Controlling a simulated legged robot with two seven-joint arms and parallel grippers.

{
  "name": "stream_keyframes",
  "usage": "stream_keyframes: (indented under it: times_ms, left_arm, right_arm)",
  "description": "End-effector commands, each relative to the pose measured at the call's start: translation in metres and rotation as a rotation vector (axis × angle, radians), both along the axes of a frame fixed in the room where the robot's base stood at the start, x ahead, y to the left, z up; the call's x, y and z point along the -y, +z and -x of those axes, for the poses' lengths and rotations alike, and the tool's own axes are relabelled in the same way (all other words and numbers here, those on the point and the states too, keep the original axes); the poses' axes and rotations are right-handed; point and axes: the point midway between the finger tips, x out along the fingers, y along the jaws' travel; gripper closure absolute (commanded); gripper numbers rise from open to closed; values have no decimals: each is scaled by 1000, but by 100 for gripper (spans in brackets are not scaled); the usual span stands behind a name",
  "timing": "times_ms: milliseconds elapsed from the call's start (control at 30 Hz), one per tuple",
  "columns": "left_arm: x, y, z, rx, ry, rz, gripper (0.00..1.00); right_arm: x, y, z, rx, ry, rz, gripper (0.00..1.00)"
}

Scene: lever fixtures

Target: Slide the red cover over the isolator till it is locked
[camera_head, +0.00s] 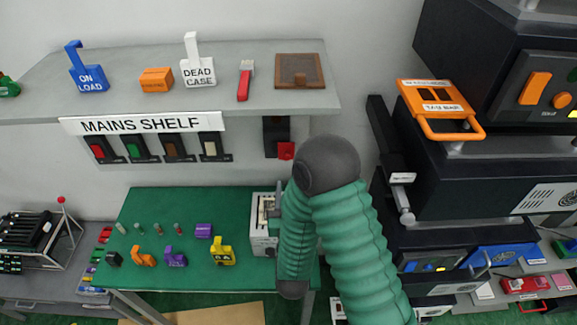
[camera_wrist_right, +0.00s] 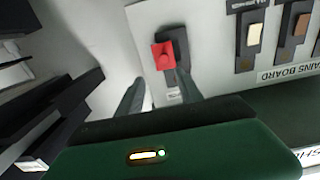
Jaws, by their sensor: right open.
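The red cover (camera_wrist_right: 163,56) is a small red block with a rounded knob, on a black isolator plate (camera_wrist_right: 178,33) fixed to a pale board. In the head view the red cover (camera_head: 286,151) sits at the lower end of the black isolator plate (camera_head: 276,127), under the shelf. How far it covers the isolator I cannot tell. My right gripper (camera_wrist_right: 158,90) is open in the right wrist view, its two fingers apart and pointing toward the red cover, with nothing between them. In the head view my green right arm hides that gripper. My left gripper is in neither view.
The grey shelf (camera_head: 130,95) juts out above the isolator, with several tagged items on it. Several other switches (camera_head: 210,147) stand left of the isolator. A green table (camera_head: 165,205) with small parts lies below. Dark equipment racks (camera_head: 480,170) crowd the right side.

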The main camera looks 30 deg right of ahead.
Motion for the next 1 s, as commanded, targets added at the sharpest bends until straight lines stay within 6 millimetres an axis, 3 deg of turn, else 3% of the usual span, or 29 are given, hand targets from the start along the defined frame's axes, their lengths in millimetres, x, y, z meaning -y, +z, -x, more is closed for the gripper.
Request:
stream_keyframes:
  times_ms: [33, 100, 133, 267, 600, 933, 1000]
  left_arm:
    - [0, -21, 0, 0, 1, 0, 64]
    - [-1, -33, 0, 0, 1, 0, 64]
    - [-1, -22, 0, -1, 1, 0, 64]
    - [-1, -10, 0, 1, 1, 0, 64]
    - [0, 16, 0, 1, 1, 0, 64]
    - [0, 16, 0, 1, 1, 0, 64]
    - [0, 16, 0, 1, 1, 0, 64]
  right_arm:
    - [1, -8, -4, 8, 1, 2, 56]
    - [3, -6, -7, 8, 4, 6, 56]
    - [7, 1, -14, 5, 2, 4, 56]
    - [25, 7, -39, 1, 1, 2, 56]
    - [63, 2, -96, -2, 3, 0, 56]
    - [62, 1, -102, -1, 4, 3, 56]
    - [62, 1, -103, -1, 4, 4, 64]
